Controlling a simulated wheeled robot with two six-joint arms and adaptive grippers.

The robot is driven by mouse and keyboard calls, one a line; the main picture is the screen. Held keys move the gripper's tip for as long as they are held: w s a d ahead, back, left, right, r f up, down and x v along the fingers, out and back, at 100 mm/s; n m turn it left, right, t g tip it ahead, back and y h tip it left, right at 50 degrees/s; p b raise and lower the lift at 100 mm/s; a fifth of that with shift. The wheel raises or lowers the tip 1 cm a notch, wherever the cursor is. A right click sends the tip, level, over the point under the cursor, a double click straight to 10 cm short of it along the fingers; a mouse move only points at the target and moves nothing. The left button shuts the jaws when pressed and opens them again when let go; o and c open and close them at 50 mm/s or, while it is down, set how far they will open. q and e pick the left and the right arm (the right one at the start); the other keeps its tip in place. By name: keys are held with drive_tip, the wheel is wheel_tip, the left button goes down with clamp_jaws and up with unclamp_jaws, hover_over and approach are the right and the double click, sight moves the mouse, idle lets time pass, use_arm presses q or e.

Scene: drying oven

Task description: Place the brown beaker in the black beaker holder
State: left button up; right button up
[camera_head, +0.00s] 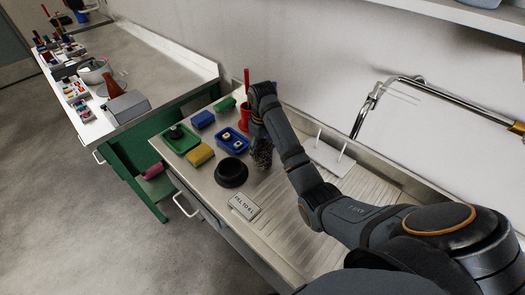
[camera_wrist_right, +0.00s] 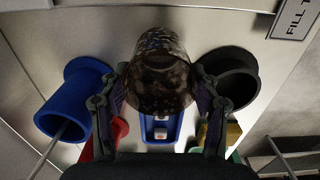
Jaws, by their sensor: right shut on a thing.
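The brown beaker (camera_wrist_right: 158,72) is a dark, mottled, glassy cup. In the right wrist view it sits between the two fingers of my right gripper (camera_wrist_right: 160,92), which is shut on it. In the head view the beaker (camera_head: 262,158) shows as a dark speckled shape below my right gripper (camera_head: 260,138), partly hidden by it. The black beaker holder (camera_head: 231,181) is a round, open cup on the counter, left of and nearer than the beaker. In the wrist view the holder (camera_wrist_right: 244,80) is right of the beaker, apart from it. My left gripper is out of view.
A red holder (camera_head: 244,122) and a blue tray with white cubes (camera_head: 221,143) are close by. A blue holder (camera_wrist_right: 62,115) shows in the wrist view. A green tray (camera_head: 180,145), a yellow block (camera_head: 199,155) and a label plate (camera_head: 244,206) lie around the black holder.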

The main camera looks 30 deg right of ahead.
drive_tip(key=shift+r+p, duration=0.4)
drive_tip(key=shift+r, duration=0.2)
drive_tip(key=a+r+p, duration=1)
drive_tip(key=a+r, duration=0.1)
drive_tip(key=a, duration=0.3)
drive_tip(key=shift+r+p, duration=0.35)
